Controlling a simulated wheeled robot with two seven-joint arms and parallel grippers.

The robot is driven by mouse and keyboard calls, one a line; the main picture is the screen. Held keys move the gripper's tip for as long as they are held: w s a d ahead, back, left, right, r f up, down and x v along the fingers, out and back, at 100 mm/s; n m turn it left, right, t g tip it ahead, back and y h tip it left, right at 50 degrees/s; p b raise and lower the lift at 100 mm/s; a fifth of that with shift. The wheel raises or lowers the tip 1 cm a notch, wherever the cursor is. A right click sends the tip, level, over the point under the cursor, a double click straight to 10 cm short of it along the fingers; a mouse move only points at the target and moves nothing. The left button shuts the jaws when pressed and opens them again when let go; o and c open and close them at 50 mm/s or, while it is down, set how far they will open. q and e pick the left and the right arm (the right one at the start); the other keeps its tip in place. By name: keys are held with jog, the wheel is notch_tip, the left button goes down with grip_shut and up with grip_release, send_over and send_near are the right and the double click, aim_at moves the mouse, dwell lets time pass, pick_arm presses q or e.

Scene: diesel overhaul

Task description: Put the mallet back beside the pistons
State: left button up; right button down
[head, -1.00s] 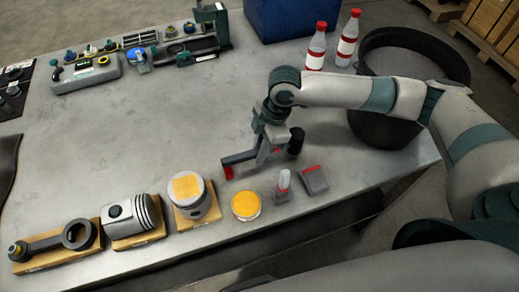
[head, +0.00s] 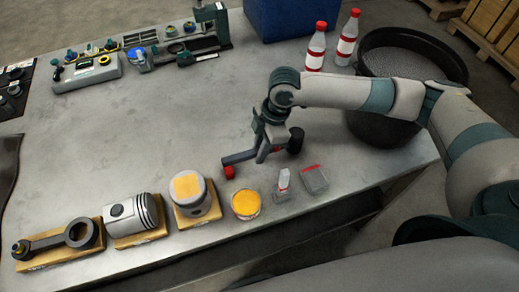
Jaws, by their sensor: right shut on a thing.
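My right gripper (head: 266,150) hangs low over the near right part of the bench, shut on the mallet (head: 240,157). The mallet is dark with a red end (head: 229,173) at the left; the fingers hide part of it. I cannot tell whether it touches the bench. A piston lying on its side (head: 125,215) and an upright piston with a yellow-orange top (head: 188,192) sit on wooden blocks to the left and nearer. The mallet's red end is just right of and behind the upright piston. My left gripper is not in view.
A connecting rod (head: 50,241) lies on a block at the near left. A yellow-orange topped tin (head: 246,204) and a grey-and-red box (head: 313,180) sit near the front edge. Two red-capped bottles (head: 316,47) and a dark bin (head: 372,126) are at the right. The bench middle (head: 140,130) is clear.

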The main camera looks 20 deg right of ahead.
jog(key=shift+f, duration=0.15)
jog(key=shift+d+b+x, duration=0.2)
jog(key=shift+b+x, duration=0.15)
jog(key=shift+x, duration=0.55)
jog(key=c, duration=1.6)
grip_release()
jog(key=shift+f, duration=0.1)
jog(key=shift+o, duration=0.2)
jog(key=shift+d+r+b, duration=0.15)
jog(key=shift+r+b, duration=0.15)
jog(key=shift+r, duration=0.4)
jog(key=b+v, duration=0.3)
jog(key=v, duration=1.3)
jog(key=shift+b, duration=0.35)
jog(key=shift+d, duration=0.1)
